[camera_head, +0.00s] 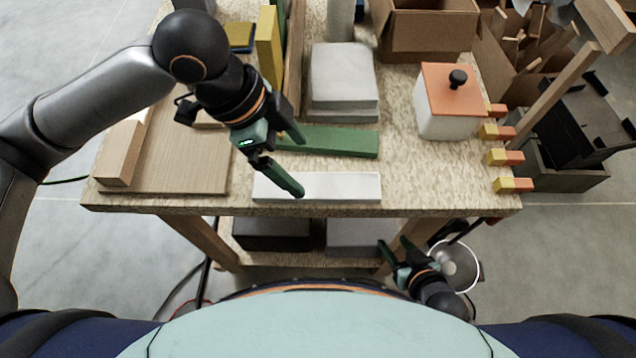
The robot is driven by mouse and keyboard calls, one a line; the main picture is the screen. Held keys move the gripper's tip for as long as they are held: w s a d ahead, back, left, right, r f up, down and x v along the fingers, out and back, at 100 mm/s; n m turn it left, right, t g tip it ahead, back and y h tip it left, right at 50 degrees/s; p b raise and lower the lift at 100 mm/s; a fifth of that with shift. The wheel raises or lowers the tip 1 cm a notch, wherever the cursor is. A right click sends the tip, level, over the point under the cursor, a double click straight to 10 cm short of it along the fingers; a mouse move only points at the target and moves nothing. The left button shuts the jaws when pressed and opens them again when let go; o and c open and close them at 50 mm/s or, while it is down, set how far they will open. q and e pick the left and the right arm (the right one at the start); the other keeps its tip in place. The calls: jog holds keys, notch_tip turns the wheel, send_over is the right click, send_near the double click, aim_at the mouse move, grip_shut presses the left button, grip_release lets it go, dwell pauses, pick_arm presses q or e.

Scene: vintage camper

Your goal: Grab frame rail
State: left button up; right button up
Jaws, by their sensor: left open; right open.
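A white bar (345,187) lies along the front edge of the workbench, and a green bar (345,141) lies parallel behind it. Which bar is the frame rail I cannot tell. My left gripper (299,166) is open above the left part of these bars. One finger is over the green bar and the other crosses over the white bar's left part. I see nothing held between the fingers; contact with the bars is unclear. My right gripper (394,248) is open and empty, low in front of the bench's front edge.
The workbench (450,180) also holds a wooden board (190,165) with a wooden block (122,152), a stack of grey sheets (342,82), a white box with an orange lid (452,92), and a cardboard box (428,28). Yellow-orange pegs (505,157) line the right edge.

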aim_at(315, 184)
pick_arm(q)
jog(key=x, duration=0.6)
jog(key=shift+s+d+f, duration=0.1)
jog(key=shift+s+f, duration=0.1)
jog(key=c, duration=1.5)
jog(key=shift+c, duration=0.2)
